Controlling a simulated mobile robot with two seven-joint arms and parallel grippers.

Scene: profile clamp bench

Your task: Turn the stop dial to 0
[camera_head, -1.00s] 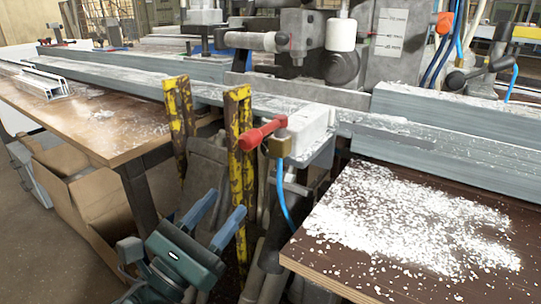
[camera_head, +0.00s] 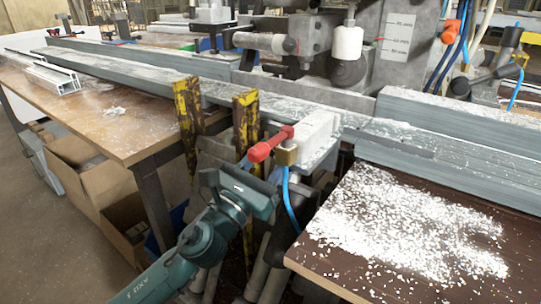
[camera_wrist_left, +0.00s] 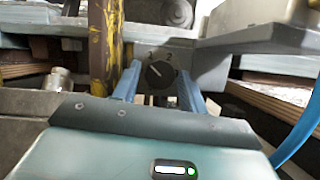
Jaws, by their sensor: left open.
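The stop dial (camera_wrist_left: 159,74) is a round dark knob on a grey plate, in the middle of the left wrist view. Numerals show above it, one looking like a 2 at its upper right. A pale mark on the knob appears to point to the upper left. My left gripper (camera_wrist_left: 158,82) is open, its blue fingers one on each side of the knob in the picture; I cannot tell whether they touch it. In the head view my left gripper (camera_head: 262,178) is below the red handle, and the dial is hidden there. My right gripper is not in view.
A red handle (camera_head: 270,143) and a pale block (camera_head: 318,132) sit just above my gripper. Yellow worn posts (camera_head: 188,115) stand to its left. A blue hose (camera_head: 289,200) hangs close on the right. A chip-covered board (camera_head: 330,262) lies at right.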

